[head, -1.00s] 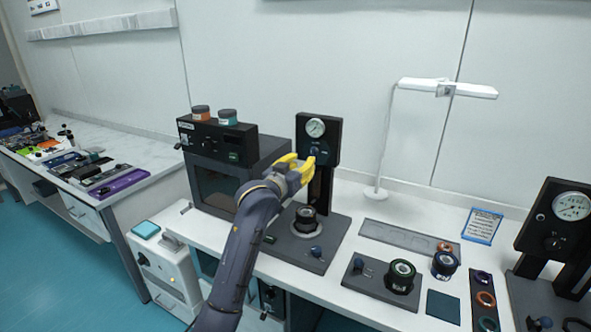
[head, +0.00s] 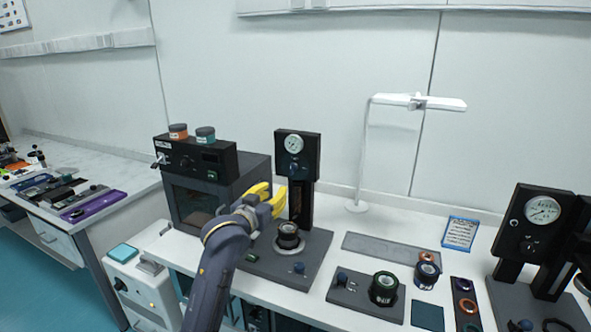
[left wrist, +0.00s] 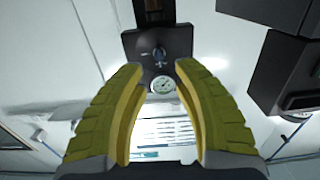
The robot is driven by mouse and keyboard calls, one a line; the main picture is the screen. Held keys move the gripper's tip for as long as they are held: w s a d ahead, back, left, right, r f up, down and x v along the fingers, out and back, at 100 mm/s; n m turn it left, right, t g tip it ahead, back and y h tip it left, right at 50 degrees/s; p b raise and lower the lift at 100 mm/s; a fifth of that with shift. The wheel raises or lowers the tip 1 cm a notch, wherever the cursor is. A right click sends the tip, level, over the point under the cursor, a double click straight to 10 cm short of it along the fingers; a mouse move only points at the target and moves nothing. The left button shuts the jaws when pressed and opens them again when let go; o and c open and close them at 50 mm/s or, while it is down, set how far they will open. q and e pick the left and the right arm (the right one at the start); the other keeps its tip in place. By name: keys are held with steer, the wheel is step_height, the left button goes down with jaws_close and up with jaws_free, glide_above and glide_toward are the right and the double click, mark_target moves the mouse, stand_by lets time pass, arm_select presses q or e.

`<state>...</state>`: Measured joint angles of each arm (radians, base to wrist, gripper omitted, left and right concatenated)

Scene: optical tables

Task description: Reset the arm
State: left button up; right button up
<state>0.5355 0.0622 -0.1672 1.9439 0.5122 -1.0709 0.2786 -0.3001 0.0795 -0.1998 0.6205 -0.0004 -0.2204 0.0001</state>
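My left arm comes in from the lower left in the head view. Its yellow-fingered left gripper (head: 268,200) hangs in the air in front of the gauge press (head: 297,175), close to the dark oven box. In the left wrist view the two yellow fingers (left wrist: 162,120) stand apart with nothing between them. The press's dial (left wrist: 163,85) and blue knob show beyond the fingertips. A black cylindrical part (head: 288,236) sits on the press base, below and to the right of the gripper. My right gripper is not in view.
The dark oven box (head: 205,178) with two jars on top stands left of the press.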

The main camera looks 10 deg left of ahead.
arm_select(q)
steer(key=s+a+f+m+g+y, duration=0.1)
steer(key=s+a+f+g+y, duration=0.2)
steer(key=s+f, duration=0.8)
steer(key=s+a+f+g+y, duration=0.2)
steer(key=s+a+f, duration=0.45)
steer(key=f, duration=0.85)
steer(key=s+a+f+m+g+y, duration=0.1)
steer(key=s+a+f+g, duration=0.15)
steer(key=s, duration=0.65)
steer(key=s+a+f+m+g+y, duration=0.1)
steer(key=s+a+f+y, duration=0.2)
steer(key=s, duration=0.7)
steer(key=s+a+f+m+g, duration=0.1)
steer(key=s+a+f, duration=0.25)
steer(key=s, duration=0.55)
steer(key=s+d+f+g+h, duration=0.1)
steer(key=s+d+f+g, duration=0.15)
steer(key=f, duration=1.35)
steer(key=s+d+f+g+h, duration=0.15)
steer(key=d+f, duration=0.25)
steer(key=f, duration=1.1)
steer(key=s+f+n+g+h, duration=0.1)
steer(key=s+f+n+g, duration=0.1)
steer(key=s+f, duration=1.9)
steer(key=shift+n+h, duration=0.35)
steer(key=shift+n, duration=0.45)
